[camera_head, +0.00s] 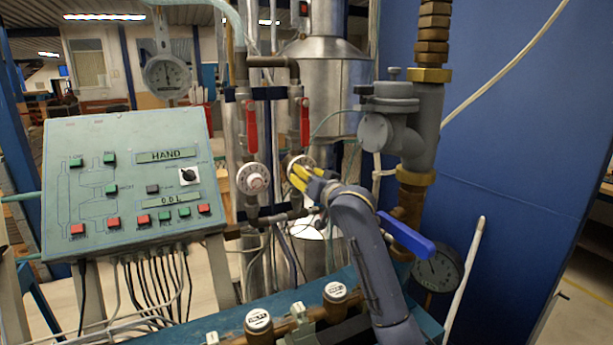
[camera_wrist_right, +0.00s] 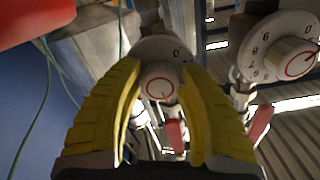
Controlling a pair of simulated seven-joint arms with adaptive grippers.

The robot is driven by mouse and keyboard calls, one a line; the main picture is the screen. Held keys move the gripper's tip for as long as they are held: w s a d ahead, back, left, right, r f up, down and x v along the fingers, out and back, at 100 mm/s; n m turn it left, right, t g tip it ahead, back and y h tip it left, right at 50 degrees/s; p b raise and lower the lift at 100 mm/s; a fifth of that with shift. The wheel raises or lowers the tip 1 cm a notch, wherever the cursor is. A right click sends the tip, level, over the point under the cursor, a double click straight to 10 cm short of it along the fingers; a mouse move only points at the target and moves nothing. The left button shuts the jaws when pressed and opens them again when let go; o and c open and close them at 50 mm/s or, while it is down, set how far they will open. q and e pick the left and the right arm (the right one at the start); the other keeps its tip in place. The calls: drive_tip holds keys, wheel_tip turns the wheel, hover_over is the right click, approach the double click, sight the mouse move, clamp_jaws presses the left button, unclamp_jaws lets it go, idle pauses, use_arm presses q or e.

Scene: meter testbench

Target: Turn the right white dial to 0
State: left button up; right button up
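The right white dial (camera_head: 291,162) is on the right pipe, partly hidden behind the yellow fingers of my right gripper (camera_head: 300,178). In the right wrist view, this dial's round knob (camera_wrist_right: 159,86) with a red ring lies between the two yellow fingertips (camera_wrist_right: 160,72). The right gripper is open around the knob, with little gap on either side; contact is not clear. A 0 shows on the dial's rim, up and right of the knob, in the wrist view. My left gripper is not in view.
The left white dial (camera_head: 252,179) is close beside; it also shows in the wrist view (camera_wrist_right: 280,55). Red valve levers (camera_head: 251,127) hang above the dials. A green control panel (camera_head: 125,190) stands left. A blue lever (camera_head: 406,234) and a gauge (camera_head: 438,270) are right of my arm.

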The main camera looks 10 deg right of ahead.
clamp_jaws()
drive_tip(key=n, duration=0.4)
drive_tip(key=o, duration=0.6)
unclamp_jaws()
drive_tip(key=shift+c, duration=0.2)
drive_tip(key=v, duration=1.2)
